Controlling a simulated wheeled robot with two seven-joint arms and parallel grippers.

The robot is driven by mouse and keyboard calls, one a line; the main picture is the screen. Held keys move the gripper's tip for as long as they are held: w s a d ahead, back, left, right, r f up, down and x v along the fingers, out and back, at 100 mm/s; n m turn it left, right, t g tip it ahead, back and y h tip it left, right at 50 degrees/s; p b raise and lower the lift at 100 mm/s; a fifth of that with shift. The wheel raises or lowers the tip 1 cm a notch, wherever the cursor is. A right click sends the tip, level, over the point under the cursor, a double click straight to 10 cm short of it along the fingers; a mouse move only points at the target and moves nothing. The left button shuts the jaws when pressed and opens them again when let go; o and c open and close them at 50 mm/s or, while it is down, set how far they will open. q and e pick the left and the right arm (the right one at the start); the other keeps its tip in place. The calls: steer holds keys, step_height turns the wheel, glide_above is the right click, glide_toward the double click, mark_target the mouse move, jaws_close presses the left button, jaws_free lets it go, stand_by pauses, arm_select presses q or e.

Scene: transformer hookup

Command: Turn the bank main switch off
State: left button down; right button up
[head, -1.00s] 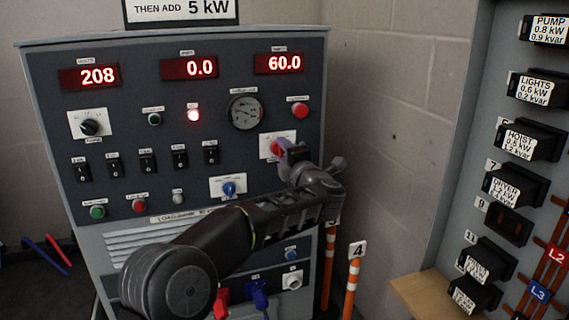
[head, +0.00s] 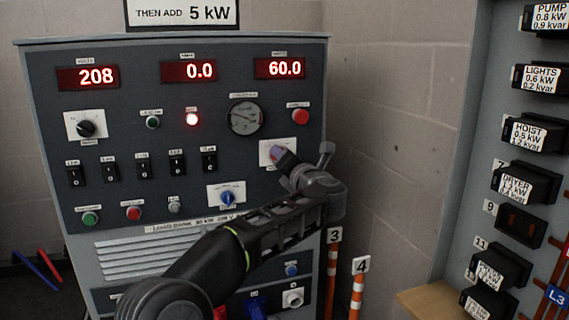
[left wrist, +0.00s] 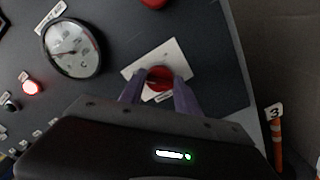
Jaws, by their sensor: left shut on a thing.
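The bank main switch is a red rotary knob (left wrist: 158,76) on a white plate (head: 266,146) at the right of the load bank panel (head: 245,165). My left gripper (head: 281,154) reaches it from the front right. In the left wrist view its purple fingers (left wrist: 158,92) stand on either side of the red knob, shut on it. In the head view the fingers hide the knob, so its pointer position cannot be read. My right gripper is in neither view.
A red lamp (head: 192,119) glows, and the displays read 208, 0.0 and 60.0. A round gauge (head: 245,117) and a red button (head: 300,116) sit above the switch. A breaker board (head: 485,200) stands right. Striped posts (head: 357,285) stand between.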

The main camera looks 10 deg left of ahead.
arm_select(q)
steer(key=shift+f, duration=0.15)
steer(key=c, duration=0.9)
jaws_free()
steer(key=shift+s+d, duration=0.1)
steer(key=v, duration=0.7)
steer(key=shift+s+d, duration=0.15)
steer(key=shift+s, duration=0.1)
